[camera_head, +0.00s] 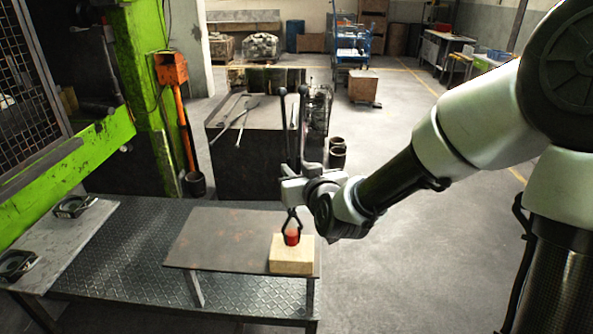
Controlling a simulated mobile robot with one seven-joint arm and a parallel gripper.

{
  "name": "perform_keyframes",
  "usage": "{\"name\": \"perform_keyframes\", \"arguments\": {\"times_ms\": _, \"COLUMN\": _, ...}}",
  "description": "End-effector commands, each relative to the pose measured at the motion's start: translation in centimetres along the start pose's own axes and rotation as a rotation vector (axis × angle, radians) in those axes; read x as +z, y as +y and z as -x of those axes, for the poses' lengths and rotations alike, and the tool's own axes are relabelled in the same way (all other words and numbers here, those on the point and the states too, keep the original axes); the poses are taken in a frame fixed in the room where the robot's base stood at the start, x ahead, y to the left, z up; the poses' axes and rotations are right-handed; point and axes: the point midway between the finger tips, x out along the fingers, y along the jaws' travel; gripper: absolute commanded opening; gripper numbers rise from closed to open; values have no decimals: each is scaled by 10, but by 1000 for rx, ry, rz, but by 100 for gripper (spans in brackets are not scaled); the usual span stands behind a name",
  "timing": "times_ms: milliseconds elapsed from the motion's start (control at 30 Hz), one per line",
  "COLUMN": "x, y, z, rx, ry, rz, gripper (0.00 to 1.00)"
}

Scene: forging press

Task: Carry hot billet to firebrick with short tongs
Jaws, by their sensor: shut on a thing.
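My gripper (290,185) is shut on the short tongs (291,214), whose dark handles rise above it and whose jaws point down. The tong jaws are around the glowing red hot billet (292,238). The billet appears upright, over the top face of the pale yellow firebrick (291,263). I cannot tell whether it touches the brick or hangs just above it. The firebrick lies at the front right corner of a raised dark plate (215,241).
The plate stands on a tread-patterned metal table (135,235). The green press (75,160) is at left. Behind stands a dark block (245,170) with long tongs (238,118) on top. Dark round containers (337,155) stand beside it. Floor at right is clear.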

Motion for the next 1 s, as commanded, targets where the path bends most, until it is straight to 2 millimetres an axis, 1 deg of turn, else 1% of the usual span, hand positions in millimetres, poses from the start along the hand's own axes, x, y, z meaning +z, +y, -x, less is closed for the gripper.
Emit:
{"name": "perform_keyframes", "arguments": {"times_ms": 567, "x": 1, "y": 0, "z": -2, "rx": 1, "ry": 8, "rz": 2, "gripper": 0}}
{"name": "perform_keyframes", "arguments": {"times_ms": 1000, "x": 6, "y": 0, "z": -3, "rx": 1, "ry": 8, "rz": 2, "gripper": 0}}
